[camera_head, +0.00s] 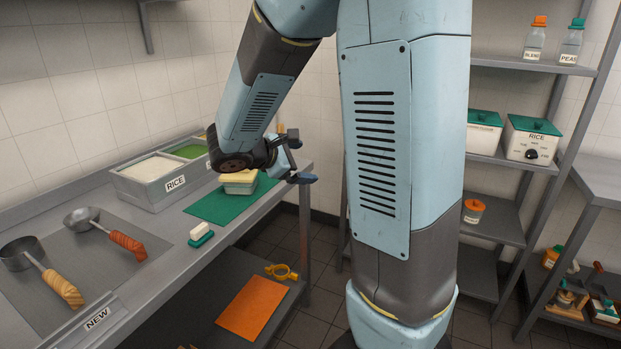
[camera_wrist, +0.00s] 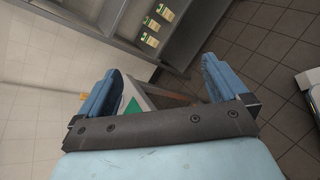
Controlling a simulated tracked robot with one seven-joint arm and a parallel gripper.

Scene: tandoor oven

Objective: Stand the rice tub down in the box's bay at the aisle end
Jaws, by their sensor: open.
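A steel box (camera_head: 153,191) with a RICE label stands on the counter against the wall. Its nearer bay holds white contents (camera_head: 152,168), another holds green contents (camera_head: 189,151), and my arm hides its far end. A white tub with a green lid and a RICE label (camera_head: 535,138) stands on the rack at right. My gripper (camera_head: 299,159) is open over the counter's far end, right of the box. It also shows in the wrist view (camera_wrist: 160,84), with nothing held between its fingers.
A pale-topped container (camera_head: 239,187) stands on a green mat (camera_head: 215,207), close to my arm. Two ladles (camera_head: 107,232) and a small green-based block (camera_head: 201,233) lie nearer. Another green-lidded tub (camera_head: 484,132) stands beside the RICE tub. Dark floor separates counter and rack.

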